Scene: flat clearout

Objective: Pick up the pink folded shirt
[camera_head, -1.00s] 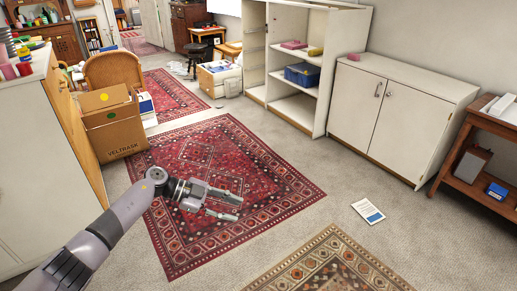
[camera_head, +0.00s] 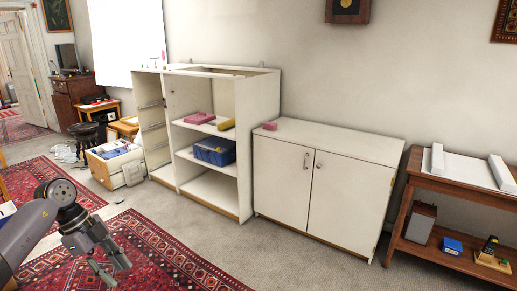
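A flat pink item (camera_head: 199,118), which looks like folded cloth, lies on the upper shelf of the open white shelf unit (camera_head: 262,150). A second, smaller pink item (camera_head: 270,126) lies on top of the white two-door cabinet (camera_head: 330,140), near its left end. Both are too small to tell for sure which is the shirt. My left gripper (camera_head: 110,274) is at the lower left, above the red rug, with its fingers apart and nothing between them. It is well short of both pink items. My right gripper is not in view.
A yellow item (camera_head: 227,124) lies beside the shelf's pink item, and a blue bin (camera_head: 215,151) stands on the shelf below. A wooden table (camera_head: 398,232) stands at the right. Bare carpet (camera_head: 240,246) lies before the cabinets, beside the red rug (camera_head: 150,254).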

